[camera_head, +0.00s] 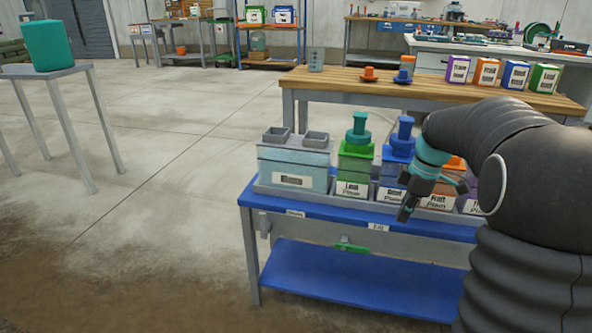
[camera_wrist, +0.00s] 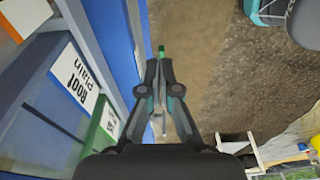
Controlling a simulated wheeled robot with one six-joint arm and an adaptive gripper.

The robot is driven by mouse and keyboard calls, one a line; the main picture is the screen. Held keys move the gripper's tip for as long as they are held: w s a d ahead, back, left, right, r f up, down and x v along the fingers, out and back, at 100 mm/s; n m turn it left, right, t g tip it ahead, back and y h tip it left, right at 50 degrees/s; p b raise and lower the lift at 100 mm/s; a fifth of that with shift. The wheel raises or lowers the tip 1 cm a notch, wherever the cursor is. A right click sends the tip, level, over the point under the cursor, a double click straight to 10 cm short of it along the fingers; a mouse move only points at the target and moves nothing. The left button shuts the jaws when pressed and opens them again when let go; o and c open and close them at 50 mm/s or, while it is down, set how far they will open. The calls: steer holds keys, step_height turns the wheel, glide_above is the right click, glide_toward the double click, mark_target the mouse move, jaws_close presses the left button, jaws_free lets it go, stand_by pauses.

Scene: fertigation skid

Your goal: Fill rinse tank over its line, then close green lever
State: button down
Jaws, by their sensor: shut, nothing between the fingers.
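A wide, pale-blue tank (camera_head: 287,167), likely the rinse tank, stands at the left end of the blue bench (camera_head: 330,217). Its label is too small to read, and I cannot tell its line or liquid level. The green lever (camera_head: 352,247) lies roughly level below the bench's front edge, beside a small label. A green tip (camera_wrist: 161,51), probably this lever, shows beyond my fingers in the wrist view. My gripper (camera_head: 405,213) points down in front of the bench, right of the lever and apart from it. Its fingers (camera_wrist: 160,66) are shut and empty.
A grey fitting (camera_head: 265,224) hangs under the bench's left front. Labelled tanks with green (camera_head: 357,130) and blue (camera_head: 403,135) tops stand right of the pale-blue tank. The lower blue shelf (camera_head: 340,280) looks bare. Floor to the left is clear up to a grey stand (camera_head: 75,72).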

mark_target(361, 247)
steer(key=c, duration=1.3)
jaws_free()
steer(key=shift+a+r, duration=0.1)
steer(key=shift+a, duration=0.25)
steer(key=shift+c, duration=0.2)
steer(key=shift+o, duration=0.6)
steer(key=w+a+r+n+p, duration=0.1)
steer(key=a+p, duration=0.2)
steer(key=a, duration=0.5)
steer(key=shift+w+a+n+g+h, duration=0.15)
steer(key=shift+a+n+g+h, duration=0.15)
steer(key=shift+h, duration=0.1)
steer(key=shift+m+h, duration=0.5)
steer(key=shift+m, duration=0.3)
steer(key=f, duration=0.4)
steer(key=f+b, duration=0.1)
steer(key=f, duration=0.9)
steer(key=shift+w+d+b, duration=0.25)
steer(key=shift+d+b, duration=0.15)
jaws_close()
